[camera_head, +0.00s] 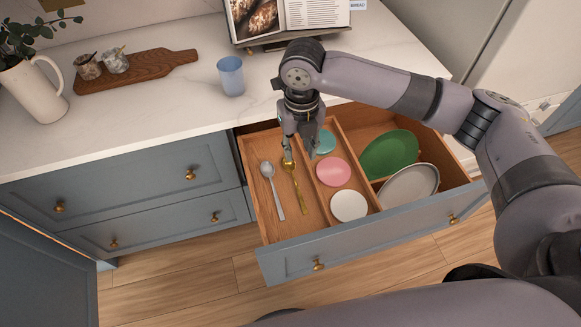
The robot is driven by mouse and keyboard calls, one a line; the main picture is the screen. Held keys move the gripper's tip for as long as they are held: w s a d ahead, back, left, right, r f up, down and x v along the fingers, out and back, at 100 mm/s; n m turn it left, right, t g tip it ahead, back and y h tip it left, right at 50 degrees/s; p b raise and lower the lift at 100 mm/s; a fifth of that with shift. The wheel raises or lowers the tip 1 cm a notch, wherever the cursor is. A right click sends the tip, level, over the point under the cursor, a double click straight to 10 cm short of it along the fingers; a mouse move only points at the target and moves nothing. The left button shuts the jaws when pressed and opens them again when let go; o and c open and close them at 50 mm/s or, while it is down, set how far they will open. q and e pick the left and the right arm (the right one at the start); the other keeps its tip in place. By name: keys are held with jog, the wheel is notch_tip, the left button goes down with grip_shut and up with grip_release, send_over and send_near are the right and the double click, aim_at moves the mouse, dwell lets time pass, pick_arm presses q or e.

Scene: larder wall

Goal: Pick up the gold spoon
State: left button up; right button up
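The gold spoon (297,192) lies in the left compartment of the open drawer (262,208), its bowl toward the back and its handle toward the drawer front. A silver spoon (273,190) lies to its left, apart from it. My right gripper (300,156) points down into the drawer over the bowl end of the gold spoon. Its two fingers are spread, with nothing seen between them. One fingertip partly covers the bowl; I cannot tell whether it touches. My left gripper is not in view.
Beside the spoons are a teal (326,142), a pink (333,172) and a white round piece (349,205), then a green plate (390,155) and a pale plate (409,186). A blue cup (231,76) and cookbook (290,18) stand on the counter.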

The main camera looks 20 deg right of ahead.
jog(key=f, duration=0.2)
jog(key=f+p, duration=0.1)
jog(key=f, duration=0.4)
jog(key=shift+s+f, duration=0.1)
jog(key=shift+s, duration=0.3)
jog(key=p, duration=0.1)
send_over(297, 185)
jog(key=f, duration=0.4)
jog(key=shift+s+f, duration=0.1)
jog(key=shift+s, duration=0.15)
jog(key=f, duration=0.2)
jog(key=f+p, duration=0.1)
jog(key=shift+w+f, duration=0.25)
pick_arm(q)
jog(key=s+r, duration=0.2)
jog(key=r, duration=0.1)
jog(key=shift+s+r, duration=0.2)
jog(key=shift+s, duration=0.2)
pick_arm(e)
jog(key=shift+f, duration=0.25)
jog(key=shift+c, duration=0.3)
grip_shut()
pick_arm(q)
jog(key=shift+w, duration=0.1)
